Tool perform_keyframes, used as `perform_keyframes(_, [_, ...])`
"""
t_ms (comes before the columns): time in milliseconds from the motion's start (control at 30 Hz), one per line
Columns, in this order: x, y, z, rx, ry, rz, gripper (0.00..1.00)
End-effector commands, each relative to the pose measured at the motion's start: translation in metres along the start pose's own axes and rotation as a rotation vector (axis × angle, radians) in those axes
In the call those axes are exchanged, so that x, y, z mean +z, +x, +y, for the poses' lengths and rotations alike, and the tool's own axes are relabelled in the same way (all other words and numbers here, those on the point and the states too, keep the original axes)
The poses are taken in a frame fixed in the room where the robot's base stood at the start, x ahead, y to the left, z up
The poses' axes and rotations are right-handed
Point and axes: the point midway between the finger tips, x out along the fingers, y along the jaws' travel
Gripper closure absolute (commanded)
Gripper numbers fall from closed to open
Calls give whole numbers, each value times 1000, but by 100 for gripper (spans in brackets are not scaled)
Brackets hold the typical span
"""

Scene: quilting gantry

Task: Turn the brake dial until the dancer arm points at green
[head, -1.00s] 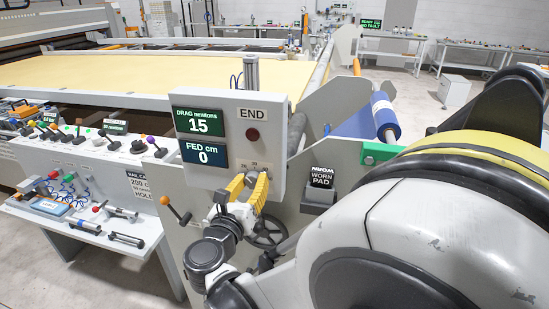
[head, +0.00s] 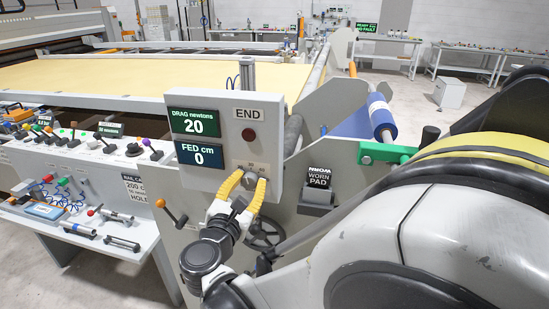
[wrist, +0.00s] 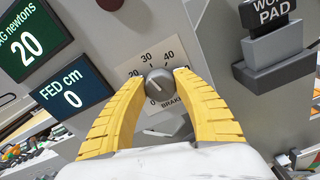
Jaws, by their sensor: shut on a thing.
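The brake dial is a round grey knob (wrist: 159,84) on a pale scale plate, and it also shows in the head view (head: 249,181) on the grey end panel. My gripper (wrist: 160,78) has its two yellow fingers closed on the knob from either side. A pale mark on the knob seems to point up-left, near the 20. The drag display (head: 195,122) reads 20. A green bar (head: 388,153) with a dark knob at its end shows right of the panel, partly behind my arm. I cannot tell which part is the dancer arm.
The FED display (head: 202,154) reads 0. The worn pad holder (head: 318,187) juts out at the right. A blue roll (head: 381,116) lies beyond.

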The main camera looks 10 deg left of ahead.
Motion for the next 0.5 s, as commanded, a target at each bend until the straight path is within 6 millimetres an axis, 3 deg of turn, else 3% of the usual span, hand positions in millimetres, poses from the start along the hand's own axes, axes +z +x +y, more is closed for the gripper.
perform_keyframes(500, [1, 0, 0, 0, 76, -1, 95])
